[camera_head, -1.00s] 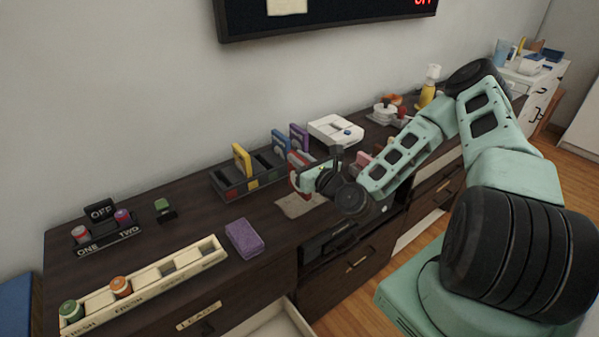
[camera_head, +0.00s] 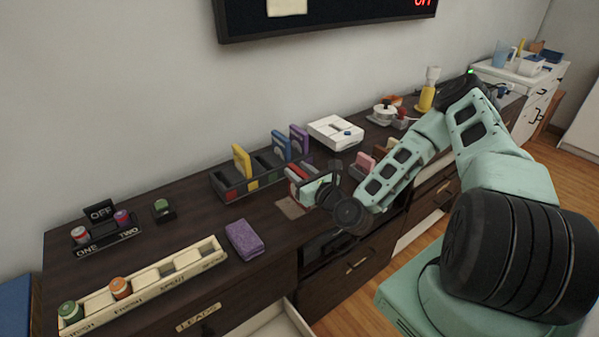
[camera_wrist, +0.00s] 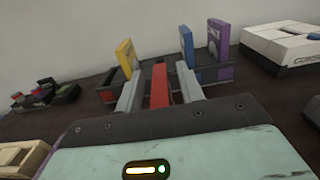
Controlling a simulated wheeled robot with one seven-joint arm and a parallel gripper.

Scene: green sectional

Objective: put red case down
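The red case (camera_head: 296,174) is upright at the front of the dresser top, by a tan patch (camera_head: 290,207); whether its base touches the surface is hard to see. In the wrist view the red case (camera_wrist: 160,86) is between the two fingers of my gripper (camera_wrist: 160,94), with narrow gaps showing on both sides, so the gripper looks open around it. In the head view my gripper (camera_head: 318,186) is at the case's right. A dark rack (camera_head: 236,184) behind holds a yellow case (camera_head: 242,161), a blue case (camera_head: 281,146) and a purple case (camera_head: 299,139).
A purple block (camera_head: 243,240) lies left of the tan patch. A white console (camera_head: 335,131) stands behind right. Pink and tan cases (camera_head: 366,164) stand right of my gripper. A long cream tray (camera_head: 150,281) fills the front left. An open drawer (camera_head: 280,323) juts out below.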

